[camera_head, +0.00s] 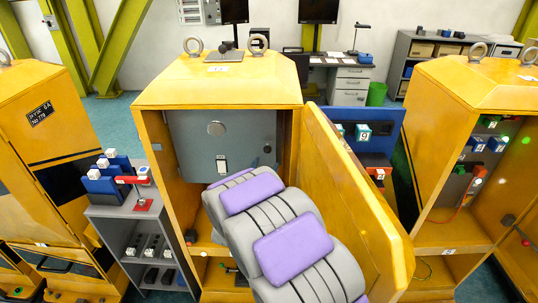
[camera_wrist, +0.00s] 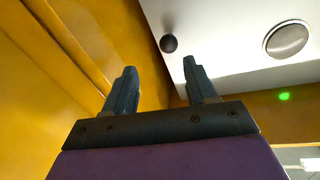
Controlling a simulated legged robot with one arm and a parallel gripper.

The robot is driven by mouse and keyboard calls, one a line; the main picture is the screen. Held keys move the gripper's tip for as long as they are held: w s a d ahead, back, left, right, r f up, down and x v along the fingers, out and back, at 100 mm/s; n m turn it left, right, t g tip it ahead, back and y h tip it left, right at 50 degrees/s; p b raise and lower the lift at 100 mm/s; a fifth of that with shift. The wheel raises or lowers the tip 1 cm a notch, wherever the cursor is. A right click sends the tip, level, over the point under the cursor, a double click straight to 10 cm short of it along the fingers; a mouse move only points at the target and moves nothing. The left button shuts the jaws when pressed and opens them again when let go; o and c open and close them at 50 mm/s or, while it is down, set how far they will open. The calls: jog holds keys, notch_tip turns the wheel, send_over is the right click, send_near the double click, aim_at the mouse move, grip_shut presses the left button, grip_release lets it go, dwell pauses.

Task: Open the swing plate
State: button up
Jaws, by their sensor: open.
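The swing plate (camera_head: 237,130) looks like the grey panel inside the middle yellow cabinet. It has a round disc near its top, a small light switch box below and a small dark knob (camera_head: 267,149) at lower right. In the wrist view the plate (camera_wrist: 215,30) fills the upper right, with a dark round knob (camera_wrist: 168,44) and a large grey disc (camera_wrist: 287,40). My gripper (camera_wrist: 158,68) is open, its two fingers apart with nothing between them. The knob appears beyond the fingertips, between them in the picture.
The cabinet's yellow door (camera_head: 350,205) stands open, close on the right of my arm. The cabinet's yellow wall (camera_wrist: 60,60) is close on the left in the wrist view. A grey shelf unit (camera_head: 140,225) stands left, and another yellow cabinet (camera_head: 450,100) right.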

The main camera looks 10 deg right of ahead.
aim_at(266, 152)
jog(key=x, duration=0.7)
jog(key=shift+w+a, duration=0.2)
jog(key=shift+w, duration=0.25)
jog(key=shift+a, duration=0.7)
jog(key=c, duration=0.5)
jog(key=shift+c, duration=0.7)
jog(key=shift+d, duration=0.35)
grip_shut()
jog(key=shift+a, duration=0.15)
